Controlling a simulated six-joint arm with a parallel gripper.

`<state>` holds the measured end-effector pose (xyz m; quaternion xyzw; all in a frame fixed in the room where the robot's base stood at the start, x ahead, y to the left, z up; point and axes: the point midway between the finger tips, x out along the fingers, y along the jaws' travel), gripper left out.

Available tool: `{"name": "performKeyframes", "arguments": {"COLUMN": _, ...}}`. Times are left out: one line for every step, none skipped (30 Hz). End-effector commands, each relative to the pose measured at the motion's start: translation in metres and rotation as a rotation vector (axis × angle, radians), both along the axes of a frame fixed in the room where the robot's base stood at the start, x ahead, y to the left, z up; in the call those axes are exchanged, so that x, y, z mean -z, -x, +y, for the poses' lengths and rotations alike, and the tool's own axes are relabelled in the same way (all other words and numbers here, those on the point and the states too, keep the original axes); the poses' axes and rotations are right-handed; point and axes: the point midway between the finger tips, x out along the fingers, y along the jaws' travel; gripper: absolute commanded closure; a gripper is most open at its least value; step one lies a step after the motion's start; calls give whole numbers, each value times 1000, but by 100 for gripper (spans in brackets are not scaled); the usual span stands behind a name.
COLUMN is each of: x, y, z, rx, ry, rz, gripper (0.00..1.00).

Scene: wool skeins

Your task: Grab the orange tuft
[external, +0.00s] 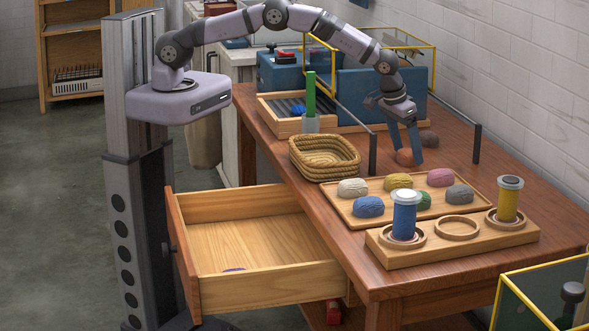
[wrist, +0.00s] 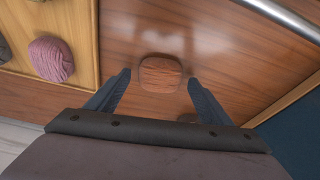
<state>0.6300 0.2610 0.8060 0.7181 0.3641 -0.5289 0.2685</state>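The orange tuft (external: 405,157) is a small rounded brownish-orange lump on the wooden table, right of the basket. In the wrist view the tuft (wrist: 160,72) lies between the tips of my two blue fingers, with a small gap on each side. My gripper (external: 408,150) points down over it and is open; in the wrist view my gripper (wrist: 159,82) holds nothing. The external view does not show whether a finger touches the tuft.
A wooden tray (external: 345,205) holds several coloured skeins, including a pink one (wrist: 50,59). A rail on dark posts (external: 477,144) spans nearby. A woven basket (external: 324,170) stands left; blue bins (external: 352,84) stand behind.

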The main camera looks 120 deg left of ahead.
Motion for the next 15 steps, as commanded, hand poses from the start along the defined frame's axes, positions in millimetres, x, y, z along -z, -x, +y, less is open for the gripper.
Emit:
{"name": "performKeyframes", "arguments": {"x": 0, "y": 0, "z": 0, "rx": 0, "ry": 0, "rz": 0, "gripper": 40}}
{"name": "performKeyframes", "arguments": {"x": 0, "y": 0, "z": 0, "rx": 0, "ry": 0, "rz": 0, "gripper": 47}}
{"name": "performKeyframes", "arguments": {"x": 0, "y": 0, "z": 0, "rx": 0, "ry": 0, "rz": 0, "gripper": 57}}
{"name": "performKeyframes", "arguments": {"x": 0, "y": 0, "z": 0, "rx": 0, "ry": 0, "rz": 0, "gripper": 64}}
{"name": "performKeyframes", "arguments": {"x": 0, "y": 0, "z": 0, "rx": 0, "ry": 1, "rz": 1, "gripper": 65}}
{"name": "performKeyframes", "arguments": {"x": 0, "y": 0, "z": 0, "rx": 0, "ry": 1, "rz": 1, "gripper": 65}}
{"name": "performKeyframes", "arguments": {"x": 0, "y": 0, "z": 0, "rx": 0, "ry": 1, "rz": 1, "gripper": 65}}
{"name": "performKeyframes", "arguments": {"x": 0, "y": 0, "z": 0, "rx": 0, "ry": 1, "rz": 1, "gripper": 65}}
{"name": "performKeyframes", "arguments": {"x": 0, "y": 0, "z": 0, "rx": 0, "ry": 1, "rz": 1, "gripper": 65}}
{"name": "performKeyframes", "arguments": {"x": 0, "y": 0, "z": 0, "rx": 0, "ry": 1, "rz": 1, "gripper": 65}}
{"name": "performKeyframes", "arguments": {"x": 0, "y": 0, "z": 0, "rx": 0, "ry": 1, "rz": 1, "gripper": 65}}
{"name": "performKeyframes", "arguments": {"x": 0, "y": 0, "z": 0, "rx": 0, "ry": 1, "rz": 1, "gripper": 65}}
{"name": "performKeyframes", "arguments": {"x": 0, "y": 0, "z": 0, "rx": 0, "ry": 1, "rz": 1, "gripper": 65}}
{"name": "performKeyframes", "arguments": {"x": 0, "y": 0, "z": 0, "rx": 0, "ry": 1, "rz": 1, "gripper": 66}}
{"name": "performKeyframes", "arguments": {"x": 0, "y": 0, "z": 0, "rx": 0, "ry": 1, "rz": 1, "gripper": 66}}
